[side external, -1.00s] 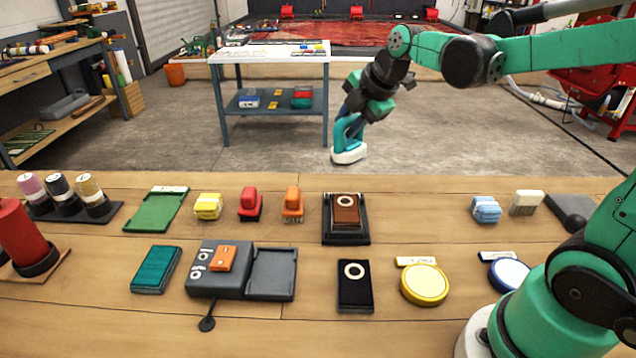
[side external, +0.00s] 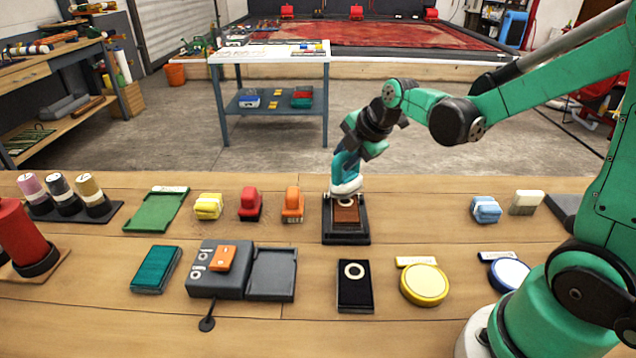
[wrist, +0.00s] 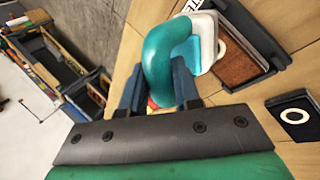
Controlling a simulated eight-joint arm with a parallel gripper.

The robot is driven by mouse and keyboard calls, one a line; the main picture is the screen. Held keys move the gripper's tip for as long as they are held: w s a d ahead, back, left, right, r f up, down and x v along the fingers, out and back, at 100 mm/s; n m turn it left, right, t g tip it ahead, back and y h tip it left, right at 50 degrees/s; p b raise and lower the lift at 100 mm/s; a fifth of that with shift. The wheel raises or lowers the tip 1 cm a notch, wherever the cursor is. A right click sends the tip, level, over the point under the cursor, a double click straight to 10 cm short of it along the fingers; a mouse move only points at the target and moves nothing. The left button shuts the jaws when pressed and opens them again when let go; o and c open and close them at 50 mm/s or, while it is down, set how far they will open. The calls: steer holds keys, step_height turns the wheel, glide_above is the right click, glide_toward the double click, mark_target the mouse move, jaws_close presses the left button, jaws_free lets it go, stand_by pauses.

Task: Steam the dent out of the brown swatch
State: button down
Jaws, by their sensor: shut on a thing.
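The brown swatch (side external: 346,214) lies in a black tray (side external: 347,238) at the middle of the bench, with a white ring at its far end. My gripper (side external: 347,160) is shut on the teal handle of a steamer (side external: 346,186) with a white base. In the side view the steamer's base is at the far end of the swatch and covers part of the ring; I cannot tell whether it touches. In the wrist view the steamer (wrist: 172,62) hides part of the brown swatch (wrist: 238,68), and my fingers (wrist: 158,90) grip the handle.
A black swatch with a white ring (side external: 355,286) lies in front of the tray. An orange brush (side external: 292,204) and a red brush (side external: 250,203) stand to its left. A yellow round tin (side external: 424,284) is at the front right. Bare bench lies right of the tray.

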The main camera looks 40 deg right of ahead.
mark_target(339, 183)
steer(key=shift+f, duration=0.85)
steer(key=shift+s+a+r, duration=0.2)
steer(key=shift+s+a, duration=1.2)
steer(key=shift+w+d, duration=1.25)
steer(key=shift+d, duration=0.05)
steer(key=shift+w+d, duration=0.15)
steer(key=shift+w, duration=0.05)
steer(key=shift+s+r, duration=0.1)
steer(key=shift+r, duration=3.9)
